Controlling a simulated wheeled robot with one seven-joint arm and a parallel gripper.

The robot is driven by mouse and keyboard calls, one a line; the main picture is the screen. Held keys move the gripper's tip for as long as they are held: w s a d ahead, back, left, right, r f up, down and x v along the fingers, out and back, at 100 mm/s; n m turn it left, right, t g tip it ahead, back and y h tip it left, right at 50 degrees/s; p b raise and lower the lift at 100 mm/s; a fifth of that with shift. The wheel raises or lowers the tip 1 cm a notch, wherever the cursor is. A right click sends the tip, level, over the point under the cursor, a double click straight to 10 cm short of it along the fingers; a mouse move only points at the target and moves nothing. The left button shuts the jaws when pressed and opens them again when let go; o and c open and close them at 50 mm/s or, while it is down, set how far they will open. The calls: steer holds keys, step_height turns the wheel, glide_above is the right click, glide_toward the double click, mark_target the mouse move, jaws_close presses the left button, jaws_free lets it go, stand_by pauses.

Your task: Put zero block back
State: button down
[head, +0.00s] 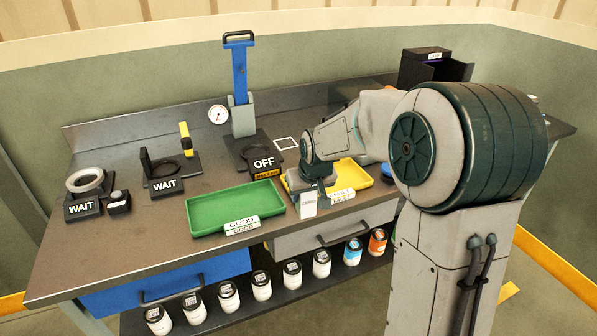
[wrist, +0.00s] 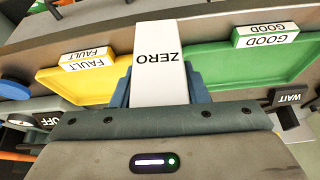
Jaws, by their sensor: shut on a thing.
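The zero block is a white block with "ZERO" on its face (wrist: 160,62). In the wrist view it stands upright in the picture between the blue-grey fingers of my gripper (wrist: 160,88), which is shut on it. In the head view my gripper (head: 310,186) hangs at the front of the bench between the two trays, with the white block (head: 308,205) below it. A white square outline (head: 287,143) is marked on the bench top behind the gripper, right of the OFF device. The outline is empty.
A green GOOD tray (head: 205,228) lies left of my gripper and a yellow FAULT tray (head: 358,178) right of it. A blue lever press (head: 240,85) and OFF sign (head: 263,162) stand behind. Two WAIT stations (head: 165,184) are at left. Several cans fill the lower shelf.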

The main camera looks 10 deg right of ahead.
steer(key=s+d+f+m, duration=0.1)
steer(key=s+f, duration=0.3)
steer(key=f, duration=0.5)
steer(key=s+d+f+m+h, duration=0.1)
steer(key=s+d+f, duration=0.2)
steer(key=f, duration=0.6)
steer(key=shift+s+d+f, duration=0.35)
steer(key=shift+d, duration=0.15)
steer(key=shift+a, duration=0.1)
